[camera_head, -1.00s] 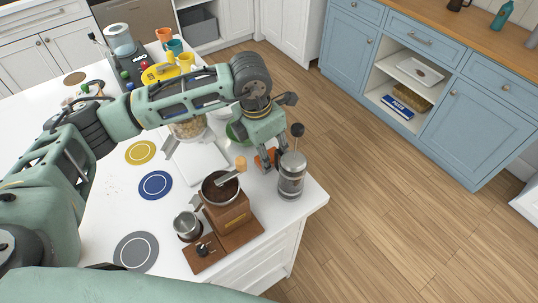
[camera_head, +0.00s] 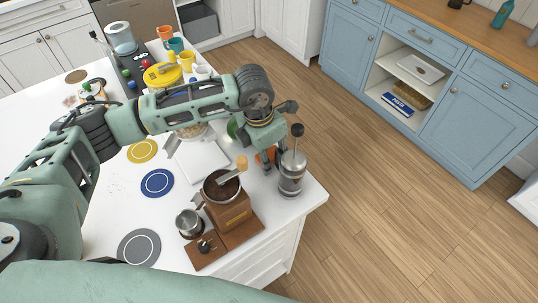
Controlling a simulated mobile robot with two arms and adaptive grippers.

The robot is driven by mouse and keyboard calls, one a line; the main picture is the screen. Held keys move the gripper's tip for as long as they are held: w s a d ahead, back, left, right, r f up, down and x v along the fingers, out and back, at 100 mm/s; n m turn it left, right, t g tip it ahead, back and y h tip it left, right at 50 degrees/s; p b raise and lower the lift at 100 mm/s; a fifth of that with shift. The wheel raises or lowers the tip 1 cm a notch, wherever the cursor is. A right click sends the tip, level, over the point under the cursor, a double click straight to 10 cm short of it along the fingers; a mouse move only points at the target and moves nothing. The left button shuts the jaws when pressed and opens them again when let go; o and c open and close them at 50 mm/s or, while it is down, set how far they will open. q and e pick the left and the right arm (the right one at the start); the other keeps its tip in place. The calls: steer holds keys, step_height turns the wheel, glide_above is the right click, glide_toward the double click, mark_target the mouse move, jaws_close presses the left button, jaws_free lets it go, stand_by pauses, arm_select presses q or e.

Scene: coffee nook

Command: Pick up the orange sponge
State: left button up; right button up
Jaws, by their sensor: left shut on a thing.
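The orange sponge (camera_head: 267,155) shows as a small orange patch at the right part of the white counter, behind the French press. My left gripper (camera_head: 273,161) points down over it and is shut on it. The gripper's fingers and the press hide most of the sponge. I cannot tell whether the sponge still touches the counter. My right gripper is not in view.
The glass French press (camera_head: 291,178) stands very close to my left fingers, near the counter's right edge. A wooden coffee grinder (camera_head: 228,208) stands in front. A white board (camera_head: 203,163) and round coasters (camera_head: 157,183) lie to the left. Mugs (camera_head: 187,60) stand farther back.

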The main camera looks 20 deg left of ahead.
mark_target(269, 155)
arm_select(q)
step_height(269, 155, up, 18)
steer(key=b, duration=0.5)
steer(key=shift+o, duration=0.6)
